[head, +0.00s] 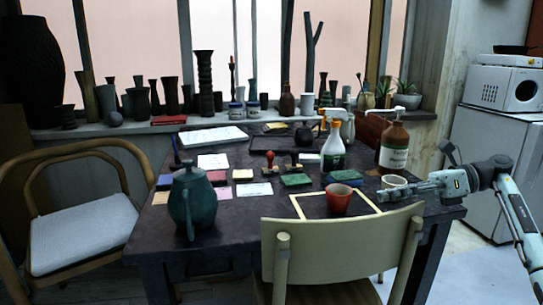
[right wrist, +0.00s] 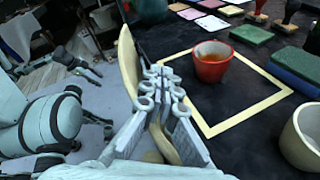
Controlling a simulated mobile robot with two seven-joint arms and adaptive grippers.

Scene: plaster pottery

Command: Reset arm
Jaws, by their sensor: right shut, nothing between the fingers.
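My right gripper (head: 388,195) reaches in from the right over the table's right edge, just in front of a cream cup (head: 393,180). In the right wrist view its fingers (right wrist: 168,72) are together with nothing between them. A red cup (head: 338,200) stands upright inside a yellow square outline (head: 299,208) on the table. The cup also shows in the right wrist view (right wrist: 211,66), apart from the fingers. My left gripper is outside the head view. A gripper-like part of mine (right wrist: 84,68) shows small at the left of the right wrist view; its jaw state is unclear.
A cream chair back (head: 340,240) stands at the table's front, close to my right gripper. A teal jug (head: 192,202), a spray bottle (head: 333,148) and a brown pump bottle (head: 394,148) stand on the dark table (head: 245,215). A wooden chair (head: 85,220) is at the left.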

